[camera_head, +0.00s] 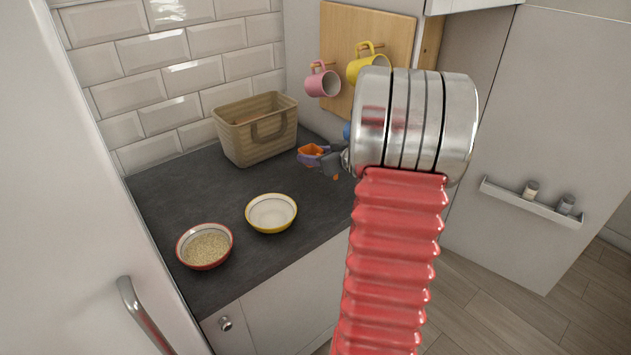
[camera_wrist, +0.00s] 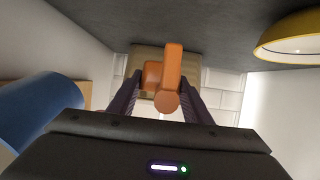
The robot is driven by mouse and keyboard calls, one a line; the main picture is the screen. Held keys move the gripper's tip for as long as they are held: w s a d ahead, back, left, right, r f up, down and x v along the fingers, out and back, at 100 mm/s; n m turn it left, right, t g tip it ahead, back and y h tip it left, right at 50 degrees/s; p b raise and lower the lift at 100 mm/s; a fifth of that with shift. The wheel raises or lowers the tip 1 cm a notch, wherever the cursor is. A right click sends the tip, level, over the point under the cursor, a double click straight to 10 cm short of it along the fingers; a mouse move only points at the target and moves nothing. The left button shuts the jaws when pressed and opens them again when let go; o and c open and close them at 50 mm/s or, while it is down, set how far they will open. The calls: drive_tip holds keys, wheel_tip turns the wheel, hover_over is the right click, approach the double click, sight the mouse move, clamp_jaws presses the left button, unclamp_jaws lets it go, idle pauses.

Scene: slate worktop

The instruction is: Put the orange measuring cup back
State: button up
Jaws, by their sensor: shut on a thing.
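The orange measuring cup (camera_head: 313,150) is in my gripper (camera_head: 318,158), above the dark worktop (camera_head: 185,190) and to the right of the beige basket in the head view. In the wrist view the orange cup (camera_wrist: 172,62) sits between the two dark fingers of my gripper (camera_wrist: 160,92), which are shut on it. My arm hides the right part of the worktop and part of the board in the head view.
The beige basket (camera_head: 262,140) stands against the tiled wall. A yellow bowl (camera_head: 271,228) and a red bowl of grain (camera_head: 205,262) stand at the front. A pink mug (camera_head: 322,83) and a yellow mug (camera_head: 362,68) hang on a wooden board (camera_head: 340,30). A blue object (camera_wrist: 40,112) is close beside my gripper.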

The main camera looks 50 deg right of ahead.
sight(315, 185)
drive_tip(key=shift+f, duration=1.95)
drive_tip(key=shift+f, duration=1.85)
drive_tip(key=shift+f, duration=0.1)
drive_tip(key=o, duration=1.2)
drive_tip(key=shift+c, duration=0.2)
